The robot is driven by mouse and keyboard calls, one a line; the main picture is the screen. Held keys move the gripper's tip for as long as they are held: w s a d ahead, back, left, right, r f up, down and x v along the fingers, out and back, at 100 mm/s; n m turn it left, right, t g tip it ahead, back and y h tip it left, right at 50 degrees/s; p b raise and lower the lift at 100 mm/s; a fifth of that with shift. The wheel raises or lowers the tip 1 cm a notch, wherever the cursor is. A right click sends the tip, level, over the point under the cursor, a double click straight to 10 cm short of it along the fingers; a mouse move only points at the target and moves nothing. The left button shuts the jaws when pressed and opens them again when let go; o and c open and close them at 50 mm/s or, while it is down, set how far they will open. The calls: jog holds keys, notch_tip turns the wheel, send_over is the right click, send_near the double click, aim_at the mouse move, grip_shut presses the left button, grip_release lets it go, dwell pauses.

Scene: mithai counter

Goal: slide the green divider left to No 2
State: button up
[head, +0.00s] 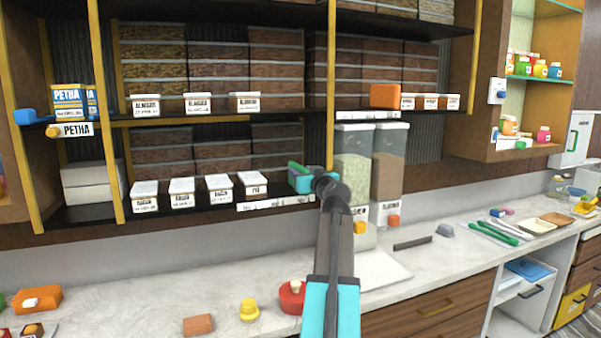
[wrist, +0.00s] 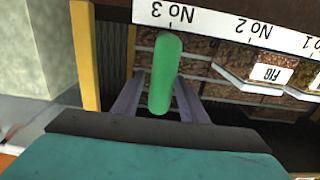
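The green divider (head: 296,168) stands at the right end of the lower shelf in the head view. In the wrist view, which looks upside down, the divider (wrist: 165,75) is at the No 3 mark of the white label strip (wrist: 215,22). No 2 shows beside it, toward the FIG box (wrist: 268,73). My gripper (head: 304,180) is at the divider, and its fingers (wrist: 158,98) lie on either side of it. The gripper looks open, with a gap beside the divider. Finger contact is hard to tell.
White-labelled boxes (head: 181,192) stand left along the lower shelf. A yellow post (wrist: 86,55) is close beside my gripper. Clear dispensers (head: 389,160) stand right of it. A red bowl (head: 291,298) and yellow piece (head: 249,310) are on the counter below.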

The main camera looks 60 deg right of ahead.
dwell(0.3)
grip_shut()
